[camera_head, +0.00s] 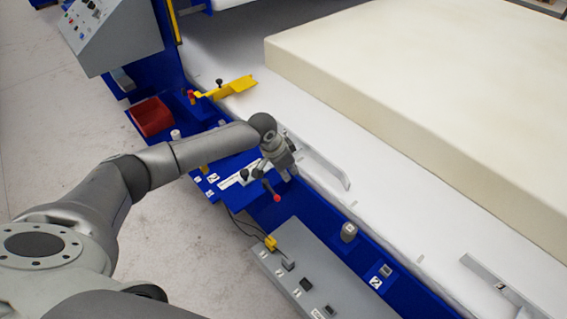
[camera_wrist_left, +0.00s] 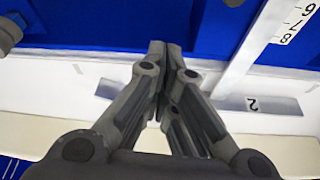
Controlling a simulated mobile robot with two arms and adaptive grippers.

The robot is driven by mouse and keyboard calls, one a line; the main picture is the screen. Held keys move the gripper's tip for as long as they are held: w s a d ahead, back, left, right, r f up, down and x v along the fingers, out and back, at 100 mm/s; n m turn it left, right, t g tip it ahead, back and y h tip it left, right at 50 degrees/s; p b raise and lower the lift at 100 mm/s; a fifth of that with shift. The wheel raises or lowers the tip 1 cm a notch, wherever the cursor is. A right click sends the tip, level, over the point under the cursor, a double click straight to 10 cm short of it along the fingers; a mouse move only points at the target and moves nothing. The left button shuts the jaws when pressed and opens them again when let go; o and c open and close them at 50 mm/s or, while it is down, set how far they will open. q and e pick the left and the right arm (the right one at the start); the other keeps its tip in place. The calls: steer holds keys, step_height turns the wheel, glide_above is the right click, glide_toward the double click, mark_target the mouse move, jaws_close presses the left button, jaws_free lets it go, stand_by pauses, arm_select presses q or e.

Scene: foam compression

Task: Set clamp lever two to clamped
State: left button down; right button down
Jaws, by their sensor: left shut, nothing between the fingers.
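A lever with a red ball knob (camera_head: 277,197) stands on the blue machine edge in the head view; I cannot tell its number or setting. My left gripper (camera_head: 290,173) is just above and beside this lever, pointing down. Its fingers (camera_wrist_left: 160,48) are shut and empty in the wrist view. A grey bar labelled 2 (camera_wrist_left: 275,104) lies across the white surface there; it appears in the head view as a bent grey bar (camera_head: 328,170) right of the gripper. The red knob does not show clearly in the wrist view. My right gripper is out of view.
A large cream foam block (camera_head: 420,110) lies on the white bed. A yellow bracket (camera_head: 232,88) and red bin (camera_head: 151,116) are at the back. A grey control box (camera_head: 310,280) stands in front.

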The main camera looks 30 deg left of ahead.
mark_target(271, 191)
arm_select(q)
steer(key=s+f, duration=0.1)
steer(key=a+f+p, duration=0.1)
steer(key=s+f+p, duration=0.1)
steer(key=shift+s+a+f, duration=0.3)
steer(key=shift+s, duration=0.05)
steer(key=shift+w, duration=0.1)
steer(key=shift+s+m, duration=0.4)
steer(key=shift+m, duration=0.4)
steer(key=s+a+m+g+b, duration=0.1)
steer(key=m+b, duration=0.2)
steer(key=m, duration=0.1)
steer(key=s+a+m+g+h+b, duration=0.1)
steer(key=s+a+m+g+b, duration=0.1)
steer(key=m, duration=0.3)
steer(key=s+a+m+g+b, duration=0.1)
steer(key=a+m+b, duration=0.1)
steer(key=m+b, duration=0.1)
steer(key=shift+s+m+g+h+b, duration=0.2)
steer(key=shift+m+g+h+b, duration=0.15)
steer(key=shift+m, duration=0.35)
steer(key=shift+a, duration=0.1)
